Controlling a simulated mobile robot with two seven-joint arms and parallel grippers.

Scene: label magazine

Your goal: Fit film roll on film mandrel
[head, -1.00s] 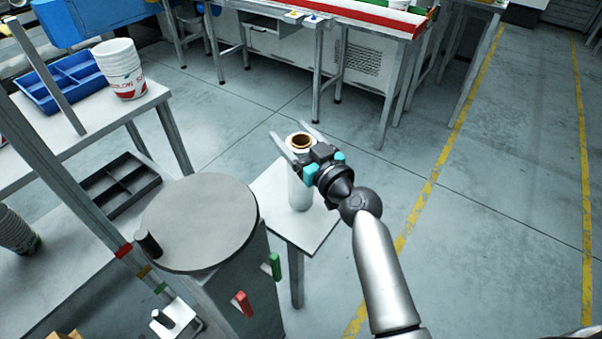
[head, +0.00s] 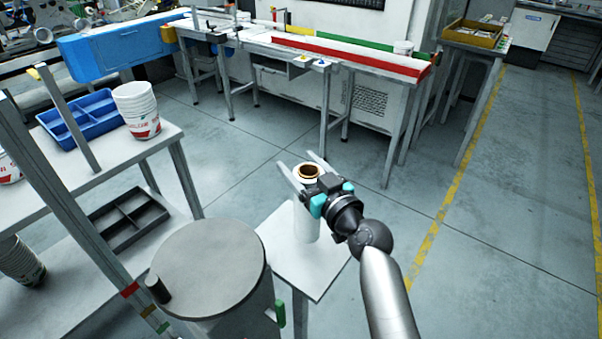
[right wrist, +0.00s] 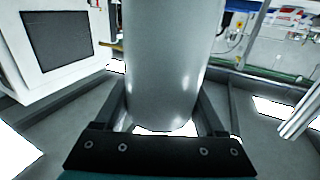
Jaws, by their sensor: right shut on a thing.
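The film roll (head: 306,222) is a white upright cylinder with a brown core showing at its top. My right gripper (head: 300,170) is shut on the roll, one finger on each side. In the right wrist view the pale roll (right wrist: 172,65) stands between the fingers. Its lower end appears over the small white table (head: 325,268); I cannot tell the exact gap. A dark peg (head: 157,289) shows at the left edge of the round grey disc (head: 208,268), left of the roll; I cannot tell whether it is the film mandrel. My left gripper is not in view.
A grey post (head: 75,205) rises at the left. Behind it a table holds a blue tray (head: 80,120) and stacked white cups (head: 136,108). A dark divided tray (head: 128,220) lies lower. A long bench (head: 350,60) stands at the back. Floor at right is clear.

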